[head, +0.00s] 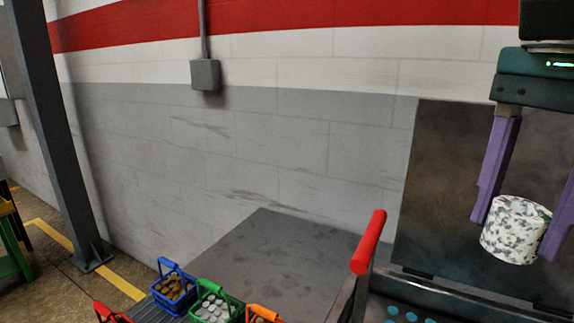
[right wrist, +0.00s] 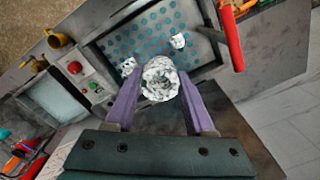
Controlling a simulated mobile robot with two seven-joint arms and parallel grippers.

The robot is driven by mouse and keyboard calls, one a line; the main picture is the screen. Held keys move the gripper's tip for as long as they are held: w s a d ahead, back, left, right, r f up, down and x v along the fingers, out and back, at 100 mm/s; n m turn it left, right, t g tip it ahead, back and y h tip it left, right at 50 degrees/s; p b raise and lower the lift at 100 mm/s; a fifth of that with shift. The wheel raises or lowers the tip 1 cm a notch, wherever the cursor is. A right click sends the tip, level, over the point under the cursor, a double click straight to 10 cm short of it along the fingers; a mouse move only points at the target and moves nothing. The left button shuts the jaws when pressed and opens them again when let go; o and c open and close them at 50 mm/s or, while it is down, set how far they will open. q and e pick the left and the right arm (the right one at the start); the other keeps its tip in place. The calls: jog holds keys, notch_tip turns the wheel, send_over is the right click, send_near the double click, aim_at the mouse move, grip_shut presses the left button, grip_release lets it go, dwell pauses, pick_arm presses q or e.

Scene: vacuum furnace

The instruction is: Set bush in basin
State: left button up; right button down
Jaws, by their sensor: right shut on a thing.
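My right gripper (head: 513,236) is shut on the bush, a short white cylinder with grey speckles (head: 515,229). It holds the bush between its two purple fingers in front of a dark upright panel. The bush also shows between the fingertips in the right wrist view (right wrist: 160,84). The basin, a shallow tray with a floor of blue-green round spots (right wrist: 133,42), lies beyond and below the bush there. Its near part shows at the bottom of the head view (head: 410,316). Two smaller speckled white pieces (right wrist: 178,41) (right wrist: 128,66) show at the basin. My left gripper is not in view.
A red-ended bar (head: 368,243) rises beside the basin. Blue (head: 173,290), green (head: 213,305) and orange (head: 262,314) baskets with small parts stand at lower left. A control panel with a red button (right wrist: 75,67) is beside the basin. A grey post (head: 55,140) stands left.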

jog(key=s+a+r+n+p, duration=0.1)
jog(key=r+n+p, duration=0.3)
jog(key=r+p, duration=0.5)
jog(key=s+a+r+n+p, duration=0.1)
jog(key=s+r+n+p, duration=0.3)
jog(key=r+p, duration=0.6)
jog(key=s+a+r+n+p, duration=0.2)
jog(key=r+n+p, duration=0.3)
jog(key=r+p, duration=0.5)
jog(key=shift+s+r, duration=0.4)
jog(key=shift+r, duration=0.5)
